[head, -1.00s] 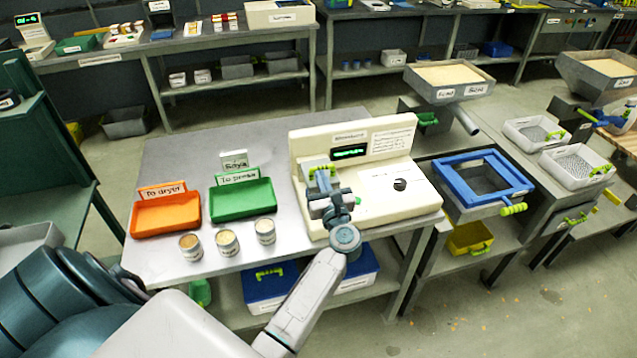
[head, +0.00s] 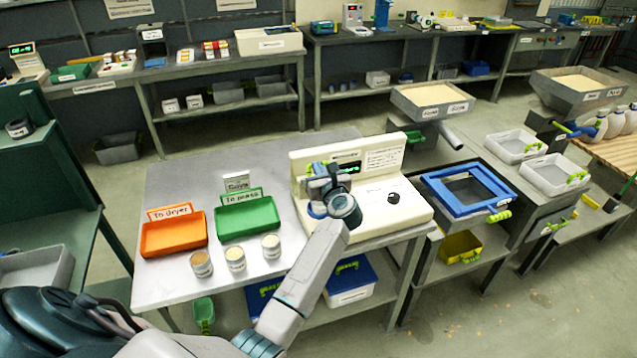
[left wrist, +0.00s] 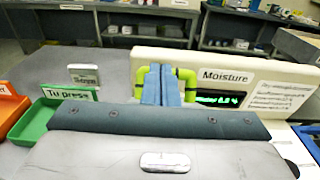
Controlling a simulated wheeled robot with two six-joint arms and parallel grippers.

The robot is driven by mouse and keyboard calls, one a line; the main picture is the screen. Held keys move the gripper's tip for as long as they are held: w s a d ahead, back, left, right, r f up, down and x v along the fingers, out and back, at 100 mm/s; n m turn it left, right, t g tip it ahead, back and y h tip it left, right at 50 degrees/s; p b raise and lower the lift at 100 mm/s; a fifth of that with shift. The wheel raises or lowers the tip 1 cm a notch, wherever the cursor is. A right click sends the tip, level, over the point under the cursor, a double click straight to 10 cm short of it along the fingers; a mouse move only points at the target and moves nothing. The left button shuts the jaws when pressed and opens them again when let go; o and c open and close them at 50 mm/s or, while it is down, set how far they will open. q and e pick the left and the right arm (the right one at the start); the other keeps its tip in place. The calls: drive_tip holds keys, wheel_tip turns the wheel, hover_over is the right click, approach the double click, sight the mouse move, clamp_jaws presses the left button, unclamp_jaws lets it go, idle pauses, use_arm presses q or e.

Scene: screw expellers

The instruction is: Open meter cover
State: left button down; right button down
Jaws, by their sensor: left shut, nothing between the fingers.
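The cream moisture meter (head: 410,212) stands on the grey metal table, its upright back panel carrying a small lit display. In the left wrist view the meter's label panel (left wrist: 228,76) is at the right. My left gripper (head: 325,172) is over the meter's left part, hiding much of it. In the left wrist view its blue fingers (left wrist: 160,84) are together, with nothing between them. A lime-green handle (left wrist: 187,76) shows on both sides of the fingers, close to them. The cover itself is mostly hidden, so I cannot tell its angle. My right gripper is out of view.
Left of the meter are an orange tray (head: 173,237), a green tray (head: 248,219) and three small sample cups (head: 235,259). A blue-framed box (head: 475,190) stands right of the table. The table's left rear is clear.

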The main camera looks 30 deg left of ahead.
use_arm(q)
drive_tip(key=w+a+r, duration=0.1)
drive_tip(key=w+a, duration=0.1)
drive_tip(key=w+a+r+b, duration=0.1)
drive_tip(key=a, duration=0.1)
drive_tip(key=shift+w+r, duration=0.15)
drive_tip(key=shift+r, duration=0.15)
drive_tip(key=shift+w+a+g+h+p, duration=0.45)
drive_tip(key=shift+w+a+p, duration=0.3)
drive_tip(key=shift+w+a, duration=0.35)
drive_tip(key=shift+s, duration=0.1)
